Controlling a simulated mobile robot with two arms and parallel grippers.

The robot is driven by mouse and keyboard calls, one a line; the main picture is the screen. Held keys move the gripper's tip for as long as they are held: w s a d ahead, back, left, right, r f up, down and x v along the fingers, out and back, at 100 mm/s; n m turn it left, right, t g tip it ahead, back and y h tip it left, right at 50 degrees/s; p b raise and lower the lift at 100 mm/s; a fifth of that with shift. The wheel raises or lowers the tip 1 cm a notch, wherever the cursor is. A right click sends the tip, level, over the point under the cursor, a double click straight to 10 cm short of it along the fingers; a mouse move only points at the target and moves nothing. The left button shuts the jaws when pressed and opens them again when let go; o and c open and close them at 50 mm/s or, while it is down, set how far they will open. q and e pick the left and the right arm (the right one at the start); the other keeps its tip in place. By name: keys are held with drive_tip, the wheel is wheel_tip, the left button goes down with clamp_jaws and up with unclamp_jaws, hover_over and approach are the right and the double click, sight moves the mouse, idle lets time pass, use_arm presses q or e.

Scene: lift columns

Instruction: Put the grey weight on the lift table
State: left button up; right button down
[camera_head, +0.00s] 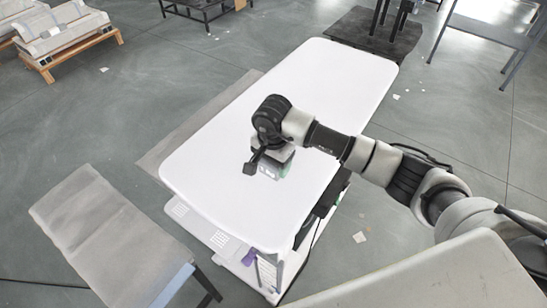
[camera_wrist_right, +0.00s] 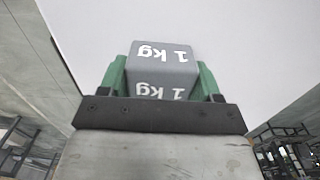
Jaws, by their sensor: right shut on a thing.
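The lift table (camera_head: 220,165) is a long white top with rounded corners in the middle of the head view. My right gripper (camera_head: 270,168) is over its near half, reaching in from the right. In the right wrist view the grey weight (camera_wrist_right: 163,58), marked "1 kg", sits between the green fingers of my right gripper (camera_wrist_right: 160,80), which is shut on it. The white tabletop fills the background there. In the head view the weight is mostly hidden by the gripper; I cannot tell whether it touches the tabletop. My left gripper is not in view.
The far part of the tabletop is clear. A grey bench (camera_head: 105,235) stands at the lower left. A wooden pallet with pale blocks (camera_head: 62,35) is at the far left. A dark platform (camera_head: 375,38) lies beyond the table's far end. A metal-framed table (camera_head: 490,35) stands at the upper right.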

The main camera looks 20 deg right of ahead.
drive_tip(key=shift+f, duration=0.85)
drive_tip(key=shift+f, duration=0.2)
drive_tip(key=shift+c, duration=1)
unclamp_jaws()
